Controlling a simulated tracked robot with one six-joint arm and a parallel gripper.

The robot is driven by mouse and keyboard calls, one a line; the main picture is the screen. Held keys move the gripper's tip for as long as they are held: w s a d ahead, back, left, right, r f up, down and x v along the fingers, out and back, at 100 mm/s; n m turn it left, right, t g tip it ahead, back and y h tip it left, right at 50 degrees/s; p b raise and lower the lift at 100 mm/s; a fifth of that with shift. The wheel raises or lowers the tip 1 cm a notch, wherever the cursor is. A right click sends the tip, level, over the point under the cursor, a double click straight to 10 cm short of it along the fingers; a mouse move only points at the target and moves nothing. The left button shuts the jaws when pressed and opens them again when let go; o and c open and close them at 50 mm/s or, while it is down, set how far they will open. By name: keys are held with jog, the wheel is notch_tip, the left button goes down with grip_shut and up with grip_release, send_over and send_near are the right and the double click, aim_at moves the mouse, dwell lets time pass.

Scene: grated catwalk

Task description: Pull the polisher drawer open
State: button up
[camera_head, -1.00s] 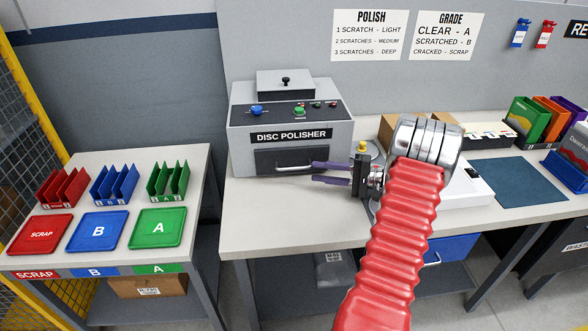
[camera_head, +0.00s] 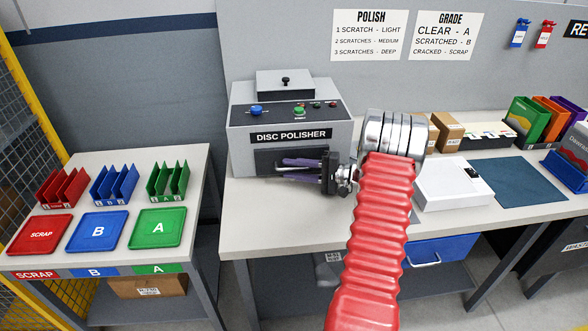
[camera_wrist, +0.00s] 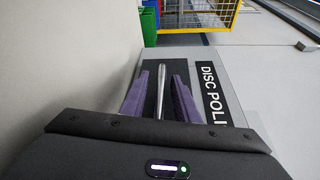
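The grey disc polisher (camera_head: 240,140) stands on the bench at the back. Its dark drawer front (camera_head: 262,160), below the label, looks closed. A light bar handle (camera_head: 300,166) crosses the drawer front, partly hidden by my gripper. My gripper (camera_head: 283,169) is in front of the drawer with its purple fingers pointing left. In the wrist view, my gripper (camera_wrist: 160,76) is open, and the silver handle (camera_wrist: 161,92) runs between the two fingers with a gap on each side. I cannot tell whether the fingers reach past the bar in depth.
A side table at left holds red, blue and green trays (camera_head: 157,228) and racks. Right of my arm are a white box (camera_head: 455,188), cardboard boxes (camera_head: 446,130) and a blue mat (camera_head: 517,181). A blue drawer (camera_head: 445,250) hangs under the bench.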

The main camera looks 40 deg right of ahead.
grip_shut()
jog(key=shift+f, duration=0.1)
dwell(0.3)
